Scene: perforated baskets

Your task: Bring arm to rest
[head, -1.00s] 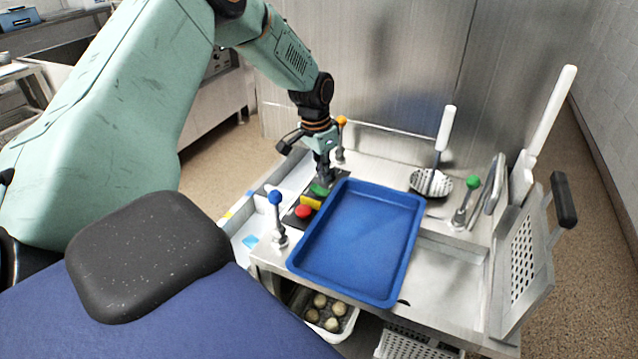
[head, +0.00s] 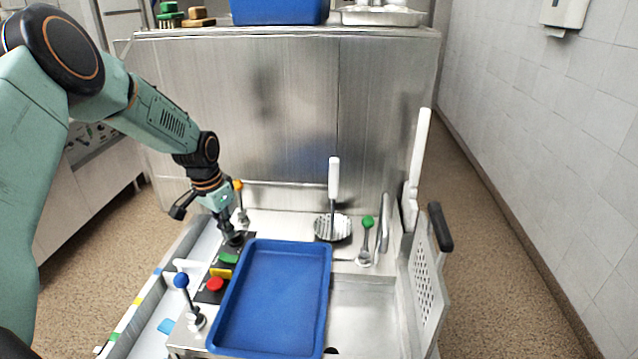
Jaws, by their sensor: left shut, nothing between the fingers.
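My left arm comes in from the left in the head view. Its gripper (head: 233,238) is shut and empty, pointing down just above the far end of the dark button panel. The panel carries a green button (head: 229,258), a yellow button (head: 221,272) and a red button (head: 215,284). The fingertips are close to the panel beyond the green button; I cannot tell whether they touch it. My right gripper is not in view.
A blue tray (head: 272,295) lies right of the buttons. Blue-knobbed (head: 181,281), orange-knobbed (head: 238,185) and green-knobbed (head: 368,222) levers stand around it. A white-handled skimmer (head: 333,226) is behind. A perforated basket (head: 427,285) stands at right. Open floor lies further right.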

